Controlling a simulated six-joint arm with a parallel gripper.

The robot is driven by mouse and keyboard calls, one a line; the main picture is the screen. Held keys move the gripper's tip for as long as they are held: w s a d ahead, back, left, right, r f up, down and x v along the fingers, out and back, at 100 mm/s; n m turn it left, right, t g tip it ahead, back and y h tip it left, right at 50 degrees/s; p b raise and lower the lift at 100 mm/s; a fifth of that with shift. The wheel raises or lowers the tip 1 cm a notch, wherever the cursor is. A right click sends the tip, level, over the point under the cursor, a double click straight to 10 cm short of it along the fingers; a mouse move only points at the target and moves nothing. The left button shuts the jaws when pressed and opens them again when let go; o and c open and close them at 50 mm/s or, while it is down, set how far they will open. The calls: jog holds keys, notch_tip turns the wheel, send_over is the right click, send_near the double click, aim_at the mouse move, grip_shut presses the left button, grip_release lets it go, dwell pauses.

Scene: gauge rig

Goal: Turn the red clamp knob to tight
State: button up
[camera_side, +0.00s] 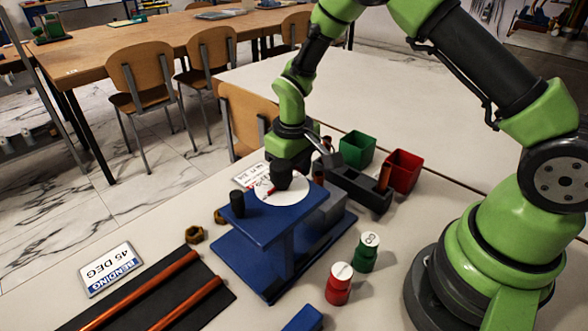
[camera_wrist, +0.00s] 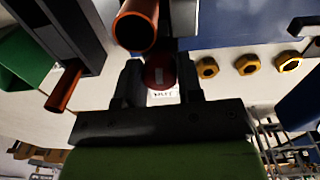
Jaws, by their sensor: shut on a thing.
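The red clamp knob (camera_wrist: 160,72) sits between the two fingers of my gripper (camera_wrist: 160,88) in the wrist view, with a small pale mark on its face. My gripper is shut on it. In the side view, my gripper (camera_side: 285,183) points down over the white disc (camera_side: 296,199) on top of the blue rig (camera_side: 262,222); the knob is not clearly visible there. A white label (camera_wrist: 163,94) with unreadable lettering shows just beyond the knob. I cannot tell how tight the knob is.
A copper tube (camera_wrist: 136,28) is close to the fingers in the wrist view. A black post (camera_side: 237,203) stands on the rig. Green (camera_side: 357,148) and red (camera_side: 403,171) bins are behind; red (camera_side: 339,284) and green (camera_side: 366,252) cylinders are in front. Brass nuts (camera_side: 194,234) lie left.

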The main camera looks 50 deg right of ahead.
jog(key=shift+m, duration=2.1)
jog(key=o, duration=0.9)
